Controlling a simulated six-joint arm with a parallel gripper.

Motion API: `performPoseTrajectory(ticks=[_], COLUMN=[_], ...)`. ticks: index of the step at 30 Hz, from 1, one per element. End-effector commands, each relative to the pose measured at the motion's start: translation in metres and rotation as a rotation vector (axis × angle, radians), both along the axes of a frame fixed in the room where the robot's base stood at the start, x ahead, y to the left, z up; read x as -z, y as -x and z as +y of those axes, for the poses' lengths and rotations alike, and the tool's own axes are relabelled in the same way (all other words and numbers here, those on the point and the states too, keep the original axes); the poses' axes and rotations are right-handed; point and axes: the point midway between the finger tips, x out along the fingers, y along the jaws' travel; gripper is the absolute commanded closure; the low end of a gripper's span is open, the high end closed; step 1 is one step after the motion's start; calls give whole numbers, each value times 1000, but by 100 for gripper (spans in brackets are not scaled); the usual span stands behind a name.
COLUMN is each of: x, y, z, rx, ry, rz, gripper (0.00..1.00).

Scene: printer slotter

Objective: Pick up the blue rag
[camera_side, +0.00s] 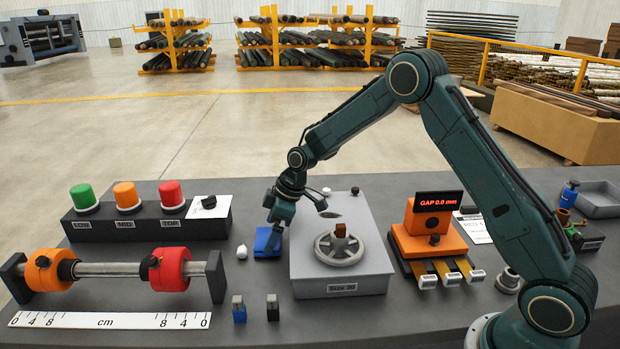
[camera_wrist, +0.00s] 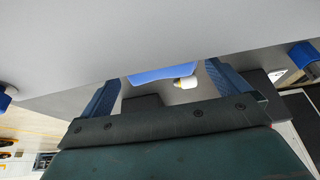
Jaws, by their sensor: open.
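The blue rag (camera_side: 266,250) lies on the dark grey table, left of the grey box with the handwheel. In the wrist view a blue patch (camera_wrist: 160,75), likely the rag, shows between my fingers. My gripper (camera_side: 274,236) points down at the rag, with its fingertips over or very near it. The gripper covers part of the rag in the side view. In the wrist view my gripper (camera_wrist: 162,85) has its two blue fingers wide apart with nothing held between them. I cannot tell whether the fingertips touch the rag.
The grey handwheel box (camera_side: 340,285) stands close on the right. A small white object (camera_side: 242,252) sits just left of the rag. The roller shaft (camera_side: 112,269) with orange and red collars is further left. Two small blocks (camera_side: 239,309) (camera_side: 272,308) stand in front.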

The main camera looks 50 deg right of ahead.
Motion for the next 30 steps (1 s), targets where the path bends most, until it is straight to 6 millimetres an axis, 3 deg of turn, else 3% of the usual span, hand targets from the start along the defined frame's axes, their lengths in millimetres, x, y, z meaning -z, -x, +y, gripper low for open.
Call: performPoseTrajectory(ticks=[6, 22, 27, 30], x=[16, 17, 17, 17], y=[-5, -5, -5, -5], z=[5, 5, 5, 5], rx=[0, 0, 0, 0], ry=[0, 0, -1, 0], rz=[1, 0, 1, 0], gripper=[0, 0, 32, 32])
